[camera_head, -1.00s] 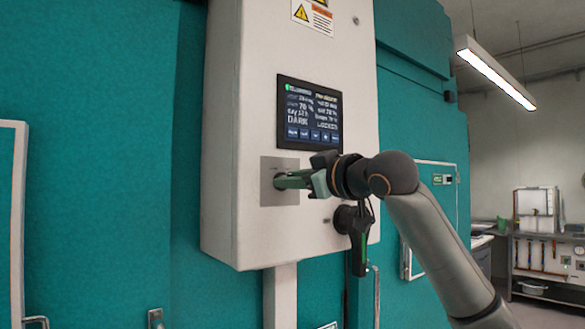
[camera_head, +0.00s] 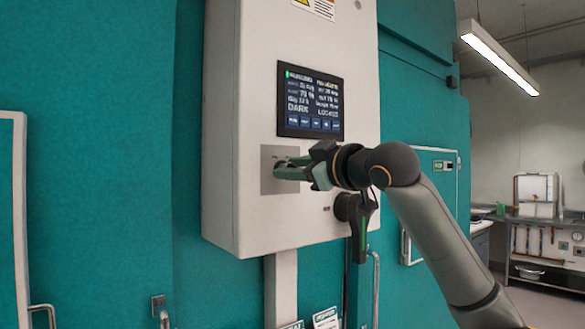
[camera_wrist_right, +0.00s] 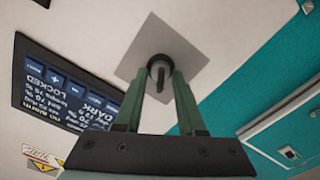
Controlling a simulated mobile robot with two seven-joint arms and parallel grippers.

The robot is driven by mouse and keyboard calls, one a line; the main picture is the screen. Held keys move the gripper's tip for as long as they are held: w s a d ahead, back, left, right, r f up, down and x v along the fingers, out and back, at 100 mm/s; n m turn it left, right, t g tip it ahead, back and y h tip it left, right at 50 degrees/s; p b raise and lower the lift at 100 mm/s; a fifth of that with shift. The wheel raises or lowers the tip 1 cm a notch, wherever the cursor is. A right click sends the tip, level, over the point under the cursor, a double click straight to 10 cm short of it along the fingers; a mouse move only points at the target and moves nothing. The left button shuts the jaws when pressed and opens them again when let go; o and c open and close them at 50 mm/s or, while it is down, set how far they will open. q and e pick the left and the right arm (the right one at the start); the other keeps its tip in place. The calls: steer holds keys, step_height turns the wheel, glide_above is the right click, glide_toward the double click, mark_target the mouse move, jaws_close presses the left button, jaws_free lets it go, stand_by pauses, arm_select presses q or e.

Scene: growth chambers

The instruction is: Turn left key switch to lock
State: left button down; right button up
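The key switch (camera_wrist_right: 158,67) sits on a square grey metal plate (camera_wrist_right: 183,50) on the white control box, below the display. In the wrist view it shows a dark round collar and a thin dark key part. My right gripper (camera_wrist_right: 163,77) has its two green fingers on either side of the key, with gaps beside it, so it looks open. In the head view the right gripper (camera_head: 281,167) reaches the plate (camera_head: 266,181) from the right and hides the switch. The display (camera_head: 310,101) reads DARK in its left column and LOCKED in its right. My left gripper is not in view.
The white box (camera_head: 222,150) hangs on the teal chamber wall (camera_head: 90,150). A bench with shelves (camera_head: 540,222) stands far right.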

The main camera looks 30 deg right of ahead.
steer(key=s+d+b, duration=0.1)
steer(key=s+b, duration=0.2)
steer(key=s, duration=0.9)
steer(key=shift+s, duration=0.25)
